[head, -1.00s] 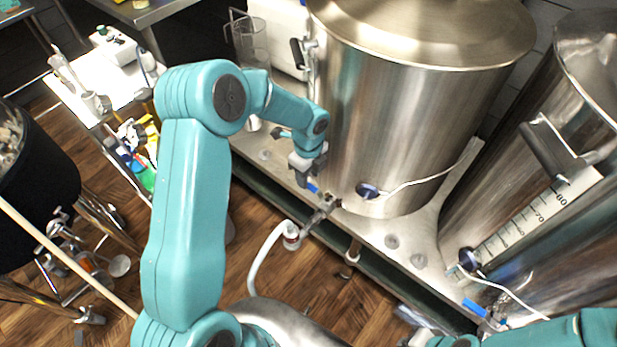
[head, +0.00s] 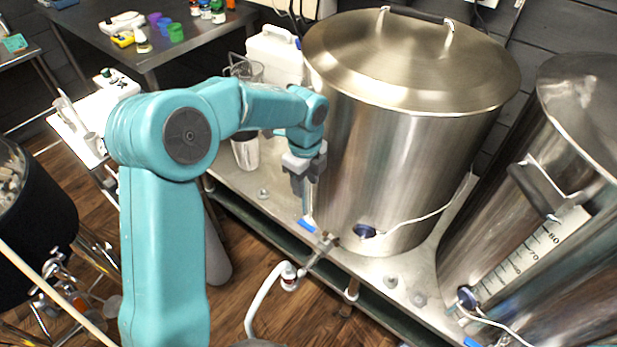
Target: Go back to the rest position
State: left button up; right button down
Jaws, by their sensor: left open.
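My left gripper (head: 305,195) shows in the middle of the head view, at the end of my teal left arm. Its grey fingers point down and are open, with nothing seen between them. It hangs in front of the large steel kettle (head: 410,165), just above the blue-handled valve (head: 308,226) at the kettle's foot. I cannot tell whether a fingertip touches the valve handle. My right gripper is not in view.
A white hose (head: 259,305) hangs from the valve. A second steel vessel (head: 560,190) with a scale stands at the right. A white jug (head: 273,55) and a metal cup (head: 245,150) stand beside the kettle. A steel table (head: 150,62) stands behind at the left.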

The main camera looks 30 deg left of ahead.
pick_arm(q)
jog(key=shift+d+f, duration=0.1)
jog(key=s+d+f+n+h+p, duration=0.2)
jog(key=s+d+f+n, duration=0.15)
jog(key=d+f, duration=0.35)
jog(key=s+d+f+n+h+p, duration=0.1)
jog(key=s+d+f+n, duration=0.4)
jog(key=s+n, duration=0.3)
jog(key=s+d+f+n+h+p, duration=0.1)
jog(key=s+d+f+n, duration=0.4)
jog(key=s+n, duration=0.4)
jog(key=shift+s+f+n+p, duration=0.25)
jog(key=shift+f+n, duration=0.2)
jog(key=shift+f, duration=0.45)
